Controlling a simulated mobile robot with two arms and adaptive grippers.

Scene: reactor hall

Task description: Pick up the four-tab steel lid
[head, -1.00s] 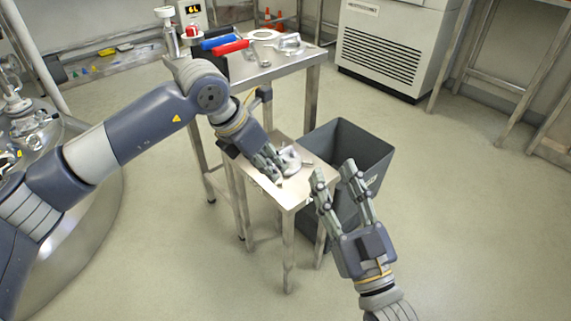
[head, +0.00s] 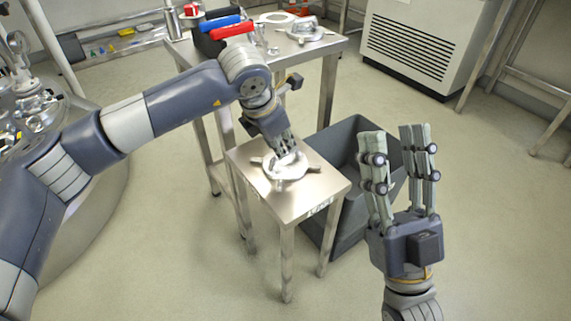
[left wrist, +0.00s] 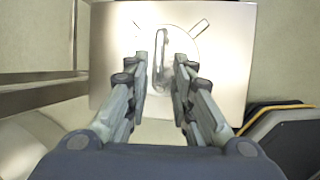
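The steel lid (head: 288,170) lies on the small steel table (head: 318,197), with tabs sticking out around its rim. In the left wrist view the lid (left wrist: 183,35) shows its tabs and a raised handle (left wrist: 160,62) in the middle. My left gripper (head: 283,152) is right over the lid in the head view. In the left wrist view my left gripper (left wrist: 160,62) is open, its fingers on either side of the handle. I cannot tell whether they touch it. My right gripper (head: 400,130) is open and empty, held up to the right of the small table.
A dark grey bin (head: 345,240) stands right behind the small table. A taller steel table (head: 335,42) at the back carries red and blue-handled items, a white ring (head: 277,17) and another metal fitting (head: 308,32).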

